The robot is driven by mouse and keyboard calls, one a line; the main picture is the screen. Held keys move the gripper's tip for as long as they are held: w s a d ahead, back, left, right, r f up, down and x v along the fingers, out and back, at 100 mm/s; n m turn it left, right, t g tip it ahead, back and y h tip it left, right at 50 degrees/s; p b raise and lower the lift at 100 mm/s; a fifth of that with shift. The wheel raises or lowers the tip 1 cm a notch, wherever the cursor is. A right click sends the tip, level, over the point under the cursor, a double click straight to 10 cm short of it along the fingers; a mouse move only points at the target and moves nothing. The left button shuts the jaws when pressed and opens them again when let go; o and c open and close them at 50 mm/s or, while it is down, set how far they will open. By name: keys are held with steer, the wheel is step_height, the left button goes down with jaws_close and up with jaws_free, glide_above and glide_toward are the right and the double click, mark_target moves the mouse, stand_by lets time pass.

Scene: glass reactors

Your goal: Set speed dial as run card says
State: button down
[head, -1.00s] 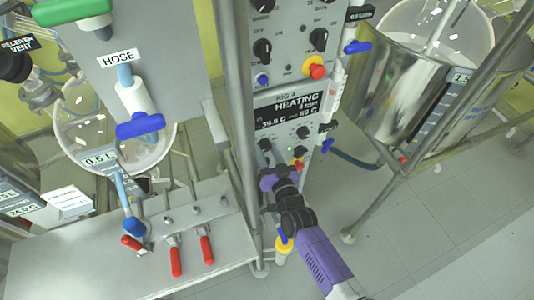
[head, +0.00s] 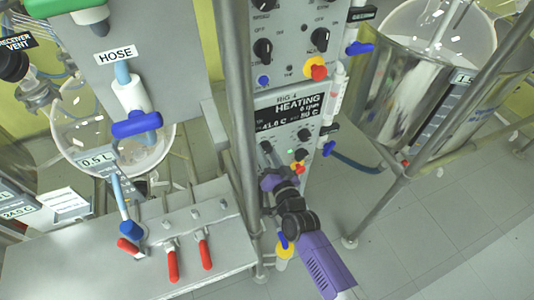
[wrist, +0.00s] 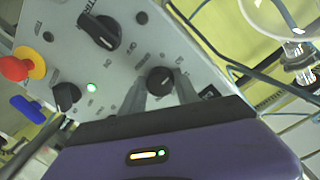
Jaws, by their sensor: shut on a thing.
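My gripper (wrist: 160,95) is shut on a black round knob (wrist: 160,78) on the grey control panel (wrist: 60,40), one finger on each side of it. The knob's label cannot be read, so I cannot tell from it whether this is the speed dial. In the head view my purple gripper (head: 272,180) is at the lower panel of rig 4 and hides the held knob. The display (head: 290,115) above reads HEATING, with an rpm line and temperatures in small text. No run card can be made out for certain.
Other black knobs (wrist: 98,30) and a red-yellow emergency button (wrist: 18,68) are near the held knob. A metal post (head: 240,130) stands just left of the panel. Red-handled valves (head: 205,252) sit on the bench at left.

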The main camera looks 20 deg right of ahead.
steer(key=c, duration=0.9)
jaws_free()
steer(key=s, duration=0.8)
steer(key=shift+b, duration=0.45)
steer(key=shift+w+a+r, duration=0.1)
steer(key=s+r+n+g, duration=0.1)
steer(key=s+r, duration=0.3)
steer(key=s, duration=0.8)
steer(key=s+r+n+g, duration=0.1)
steer(key=s+r+n, duration=0.2)
steer(key=s, duration=0.9)
steer(key=s+r+n, duration=0.3)
steer(key=s+r, duration=0.3)
steer(key=s, duration=0.6)
steer(key=shift+s+d+r+g+y, duration=0.15)
steer(key=shift+d+g+y, duration=0.15)
steer(key=shift+d+g, duration=0.1)
